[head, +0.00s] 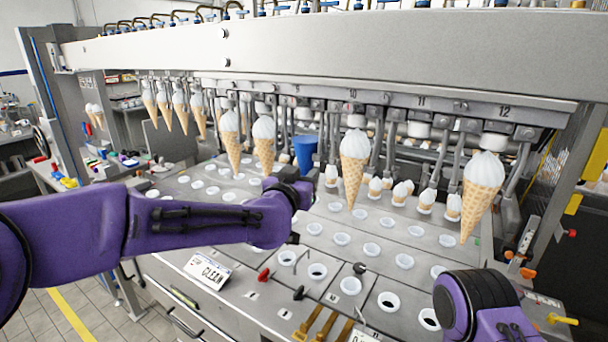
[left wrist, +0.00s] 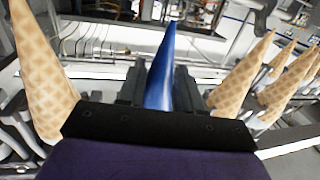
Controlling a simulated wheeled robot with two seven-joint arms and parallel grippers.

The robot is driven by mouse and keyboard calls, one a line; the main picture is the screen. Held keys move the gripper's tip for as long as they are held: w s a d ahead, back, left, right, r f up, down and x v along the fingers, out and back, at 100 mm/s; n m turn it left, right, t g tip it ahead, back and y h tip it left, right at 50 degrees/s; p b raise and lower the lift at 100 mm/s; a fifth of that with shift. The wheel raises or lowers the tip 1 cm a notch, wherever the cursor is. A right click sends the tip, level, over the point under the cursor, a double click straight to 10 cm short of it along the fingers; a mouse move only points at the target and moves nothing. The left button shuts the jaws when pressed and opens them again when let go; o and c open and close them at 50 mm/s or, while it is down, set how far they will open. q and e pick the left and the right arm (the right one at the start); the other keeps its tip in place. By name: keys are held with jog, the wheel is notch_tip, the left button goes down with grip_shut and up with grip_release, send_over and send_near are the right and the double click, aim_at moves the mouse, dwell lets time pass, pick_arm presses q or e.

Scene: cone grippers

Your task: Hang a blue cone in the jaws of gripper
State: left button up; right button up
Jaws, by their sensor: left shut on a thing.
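The blue cone (head: 305,150) is wide end up, under the overhead row of jaws, between two hanging ice-cream cones. My left gripper (head: 292,184) is shut on it, mostly hidden by my purple wrist in the head view. In the left wrist view the blue cone (left wrist: 161,75) stands between the dark fingers, its tip toward the top of the picture. I cannot tell whether its rim touches any jaws. The jaws marked 11 (head: 421,104) look empty. Of my right arm only a link shows at the bottom right; its gripper is out of view.
Ice-cream-filled cones hang on both sides, the nearest being a cone at left (head: 263,147) and a cone at right (head: 355,170). A grey machine deck (head: 215,240) with rows of white-rimmed holes lies below. The overhead beam (head: 300,45) spans the top.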

pick_arm(q)
jog(key=shift+f, duration=0.35)
dwell(0.3)
jog(key=o, duration=1.3)
jog(key=shift+w+a+b+v, duration=0.2)
jog(key=shift+b+v, duration=0.25)
jog(key=shift+v, duration=1.05)
jog(key=shift+w+a+b+v, duration=0.1)
jog(key=shift+a+b+v, duration=0.35)
jog(key=shift+v, duration=1)
jog(key=shift+w+a+b+v, duration=0.15)
jog(key=shift+b+v, duration=0.35)
jog(key=shift+v, duration=1)
